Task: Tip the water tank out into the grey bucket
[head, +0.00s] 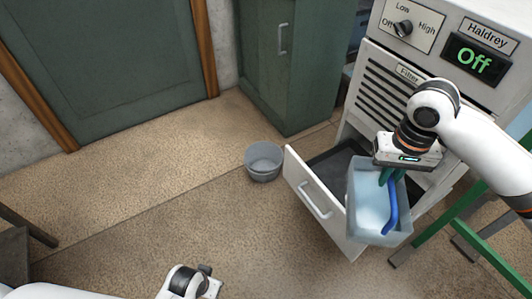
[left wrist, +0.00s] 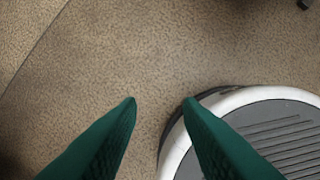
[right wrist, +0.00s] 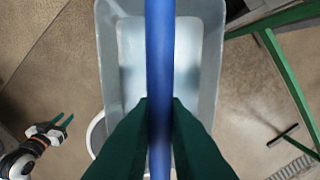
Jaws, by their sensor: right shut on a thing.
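The water tank (head: 368,208) is a translucent pale-blue box with a blue bar handle (head: 391,208). My right gripper (head: 388,178) is shut on this handle, which runs between the green fingers in the right wrist view (right wrist: 159,110). The tank overlaps the open drawer in the head view; its exact height is unclear. A pale area inside may be water. The grey bucket (head: 263,160) stands upright on the floor left of the drawer, apart from the tank. My left gripper (left wrist: 160,101) is open and empty above the floor, low in the head view.
The drawer (head: 318,205) of the Haldrey machine (head: 440,35) is pulled out between the bucket and the tank. A green cabinet (head: 285,65) stands behind the bucket. A green frame (head: 460,212) stands at the right. The carpet left of the bucket is clear.

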